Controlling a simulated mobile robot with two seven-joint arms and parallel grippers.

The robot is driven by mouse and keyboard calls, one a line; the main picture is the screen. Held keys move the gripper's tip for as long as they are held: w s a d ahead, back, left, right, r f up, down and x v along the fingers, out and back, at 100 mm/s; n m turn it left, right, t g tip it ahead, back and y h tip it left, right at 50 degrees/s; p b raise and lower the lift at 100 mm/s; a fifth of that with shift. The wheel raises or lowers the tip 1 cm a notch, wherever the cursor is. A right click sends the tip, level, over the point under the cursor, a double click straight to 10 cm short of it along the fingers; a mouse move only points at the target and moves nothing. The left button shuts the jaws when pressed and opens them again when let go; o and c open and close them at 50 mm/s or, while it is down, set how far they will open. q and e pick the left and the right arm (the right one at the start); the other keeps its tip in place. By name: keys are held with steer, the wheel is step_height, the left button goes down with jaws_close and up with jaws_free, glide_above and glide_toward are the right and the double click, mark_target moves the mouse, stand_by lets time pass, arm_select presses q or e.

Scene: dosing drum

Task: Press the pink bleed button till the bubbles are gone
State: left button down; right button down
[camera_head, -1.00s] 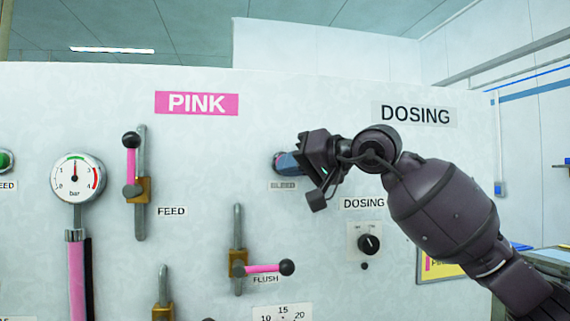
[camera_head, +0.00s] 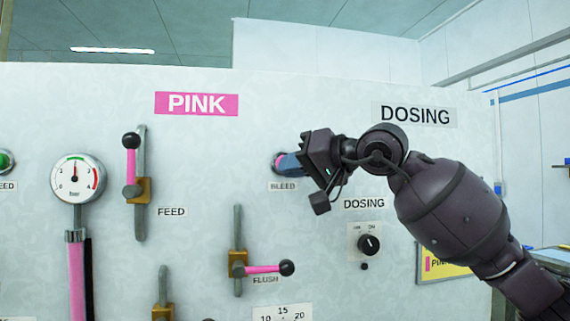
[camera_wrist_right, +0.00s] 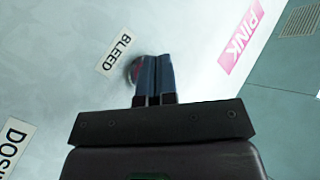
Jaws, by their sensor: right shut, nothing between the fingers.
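The pink bleed button (camera_head: 276,160) sits in a round metal ring on the white panel, above the BLEED label (camera_head: 283,186). Most of it is hidden behind the fingers of my right gripper (camera_head: 284,163), which are shut and empty. The blue fingertips are in front of the button, pointing at the panel. In the right wrist view, the closed fingers (camera_wrist_right: 156,68) cover much of the button, and a reddish edge of the button (camera_wrist_right: 135,70) shows beside them. I cannot tell whether they touch it. No bubbles can be made out. My left gripper is not in view.
A pressure gauge (camera_head: 77,175) and the FEED lever (camera_head: 131,165) are to the left. The FLUSH lever (camera_head: 265,268) sticks out below the button. The DOSING knob (camera_head: 369,244) is at lower right, under my right arm.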

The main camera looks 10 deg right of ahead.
steer(key=shift+s, duration=0.1)
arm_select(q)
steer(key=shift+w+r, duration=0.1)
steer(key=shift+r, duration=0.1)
arm_select(e)
steer(key=s, duration=0.4)
steer(key=shift+s, duration=0.4)
stand_by(0.4)
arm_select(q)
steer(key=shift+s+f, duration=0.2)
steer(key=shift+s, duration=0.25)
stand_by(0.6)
